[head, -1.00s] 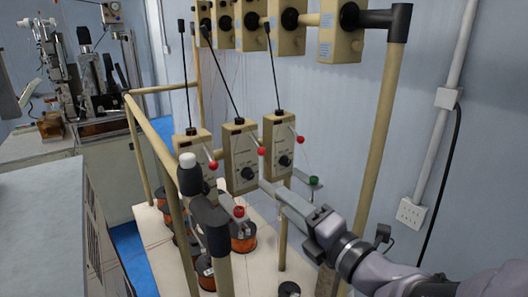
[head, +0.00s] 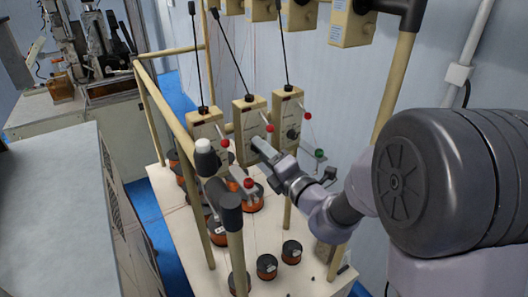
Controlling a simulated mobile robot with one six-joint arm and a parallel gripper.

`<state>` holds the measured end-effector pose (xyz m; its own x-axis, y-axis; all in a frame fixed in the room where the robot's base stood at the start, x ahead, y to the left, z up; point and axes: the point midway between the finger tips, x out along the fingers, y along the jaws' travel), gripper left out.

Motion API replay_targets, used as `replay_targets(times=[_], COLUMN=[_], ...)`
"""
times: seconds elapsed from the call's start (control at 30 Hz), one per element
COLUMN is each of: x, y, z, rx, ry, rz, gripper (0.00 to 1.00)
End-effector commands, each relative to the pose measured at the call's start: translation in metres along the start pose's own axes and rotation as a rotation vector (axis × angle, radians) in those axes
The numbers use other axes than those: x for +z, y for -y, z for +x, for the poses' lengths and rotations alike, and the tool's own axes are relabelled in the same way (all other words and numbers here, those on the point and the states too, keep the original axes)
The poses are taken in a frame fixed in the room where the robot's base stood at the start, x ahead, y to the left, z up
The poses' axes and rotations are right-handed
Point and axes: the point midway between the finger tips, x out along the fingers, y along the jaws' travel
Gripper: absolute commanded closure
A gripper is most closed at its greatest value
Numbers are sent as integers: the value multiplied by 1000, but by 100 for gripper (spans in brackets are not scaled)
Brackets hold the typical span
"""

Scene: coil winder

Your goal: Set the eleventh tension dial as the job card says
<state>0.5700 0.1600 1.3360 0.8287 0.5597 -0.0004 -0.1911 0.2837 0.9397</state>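Three beige tension boxes with rods stand in a row: left (head: 202,127), middle (head: 246,116) and right (head: 285,107). The right box shows a black dial (head: 292,133). My gripper (head: 258,146) is at the lower front of the middle box and hides its dial. I cannot tell whether it touches the dial, or whether the fingers are open or shut. No dial number is readable, so I cannot tell which is the eleventh. No job card can be made out.
A beige pipe frame (head: 172,115) surrounds the boxes. More boxes (head: 352,25) hang above. Red ball levers (head: 307,115) stick out near my gripper. Orange wire spools (head: 267,266) stand on the pale base (head: 190,270). A grey-topped cabinet (head: 55,190) stands left.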

Motion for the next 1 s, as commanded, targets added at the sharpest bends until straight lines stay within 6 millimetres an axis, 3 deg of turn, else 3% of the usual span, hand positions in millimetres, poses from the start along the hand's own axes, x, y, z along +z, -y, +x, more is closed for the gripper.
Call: replay_targets(times=[0.03,0.2,0.63,1.0], x=[0,0,0,0], y=[0,0,0,0], z=[0,0,0,0], rx=[0,0,0,1], ry=[0,0,0,1], rz=[0,0,-64,-362], gripper=[66,99,100,100])
